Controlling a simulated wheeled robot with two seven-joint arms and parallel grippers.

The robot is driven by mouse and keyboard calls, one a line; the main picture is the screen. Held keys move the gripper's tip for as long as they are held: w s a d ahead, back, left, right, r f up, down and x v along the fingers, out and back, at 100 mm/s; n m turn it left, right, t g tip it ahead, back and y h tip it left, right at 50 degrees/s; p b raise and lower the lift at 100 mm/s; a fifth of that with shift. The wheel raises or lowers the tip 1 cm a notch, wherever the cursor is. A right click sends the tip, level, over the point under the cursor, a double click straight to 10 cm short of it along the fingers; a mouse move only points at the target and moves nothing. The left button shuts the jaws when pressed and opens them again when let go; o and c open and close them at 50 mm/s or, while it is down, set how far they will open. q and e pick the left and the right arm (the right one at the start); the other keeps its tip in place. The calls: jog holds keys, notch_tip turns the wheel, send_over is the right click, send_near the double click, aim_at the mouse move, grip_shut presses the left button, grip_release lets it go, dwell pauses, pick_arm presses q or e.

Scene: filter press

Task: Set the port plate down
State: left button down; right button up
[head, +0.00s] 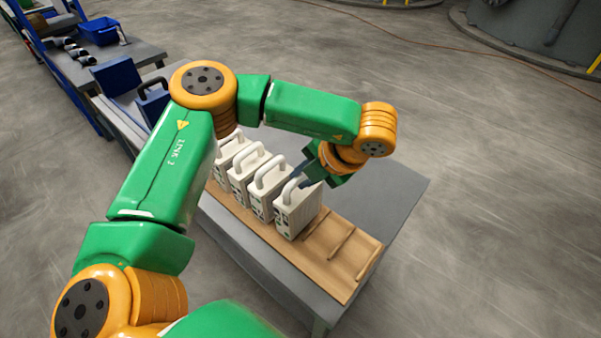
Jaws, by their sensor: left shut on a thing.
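Several white port plates with loop handles stand upright in a row on a wooden slotted rack (330,266). My left gripper (306,181) is at the handle of the nearest port plate (296,213), at the right end of the row, and is shut on it. This plate stands upright over the rack, beside the other white plates (262,192). Whether its bottom edge touches the rack is hard to tell. My left arm hides part of the row's far end. My right gripper is not in view.
The rack lies on a grey table (400,205), with empty slots between wooden bars (341,243) to the right of the held plate. A workbench (135,60) with a blue bin (99,31) stands at the upper left. A large grey tank (530,25) stands at the upper right.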

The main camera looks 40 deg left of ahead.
pick_arm(q)
jog(key=shift+f, duration=0.55)
